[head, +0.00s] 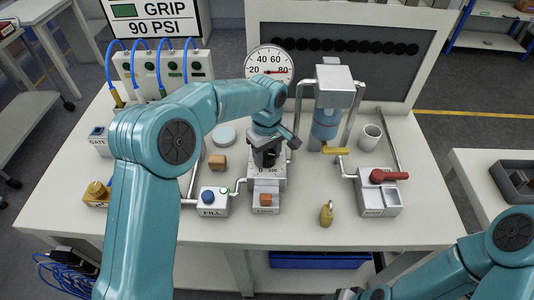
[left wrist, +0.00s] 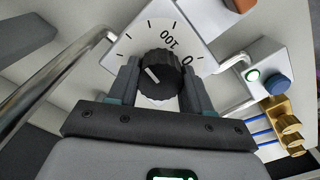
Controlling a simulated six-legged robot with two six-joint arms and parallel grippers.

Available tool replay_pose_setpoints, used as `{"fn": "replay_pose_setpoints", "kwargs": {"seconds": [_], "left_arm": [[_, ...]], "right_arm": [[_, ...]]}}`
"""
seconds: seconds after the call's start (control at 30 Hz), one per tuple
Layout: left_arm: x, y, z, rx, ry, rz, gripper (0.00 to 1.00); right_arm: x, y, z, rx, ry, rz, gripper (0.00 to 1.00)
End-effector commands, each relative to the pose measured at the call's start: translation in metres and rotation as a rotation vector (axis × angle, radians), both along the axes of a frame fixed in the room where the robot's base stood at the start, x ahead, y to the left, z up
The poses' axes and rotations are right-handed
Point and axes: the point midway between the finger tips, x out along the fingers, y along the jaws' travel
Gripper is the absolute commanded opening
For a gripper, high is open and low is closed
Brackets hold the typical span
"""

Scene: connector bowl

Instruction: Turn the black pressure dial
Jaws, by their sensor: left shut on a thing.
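The black pressure dial (left wrist: 160,74) is a ribbed knob with a white pointer line on a white plate (left wrist: 128,45) marked with ticks, 0 and 100. In the left wrist view my left gripper (left wrist: 157,82) has one finger on each side of the dial and is shut on it. The pointer line points to the left and slightly up in that view. In the head view my left gripper (head: 266,155) comes down over the dial's unit and hides most of the dial. The round gauge (head: 270,62) stands behind it. My right gripper is not clearly visible; only my right arm shows at lower right.
A blue FILL button (head: 207,196) is left of the dial's unit. A brass padlock (head: 326,214) and a red-handled valve (head: 389,176) are to the right. A cylinder with a yellow lever (head: 336,150) and a white cup (head: 370,137) stand behind. The front table edge is mostly clear.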

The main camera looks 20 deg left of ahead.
Motion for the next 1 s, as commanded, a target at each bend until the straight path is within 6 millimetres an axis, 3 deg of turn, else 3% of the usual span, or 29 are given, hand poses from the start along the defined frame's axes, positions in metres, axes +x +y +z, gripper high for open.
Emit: {"fn": "replay_pose_setpoints", "kwargs": {"seconds": [0.5, 1.0], "left_arm": [[0.0002, 0.0000, 0.0013, -0.001, -0.001, -0.313, 0.19], [0.0004, 0.0001, 0.0017, 0.000, -0.002, -0.377, 0.19]], "right_arm": [[0.0000, 0.0001, -0.0019, 0.000, 0.000, 0.000, 0.60], [0.0000, 0.0000, -0.0019, 0.000, 0.000, 0.000, 0.60]]}}
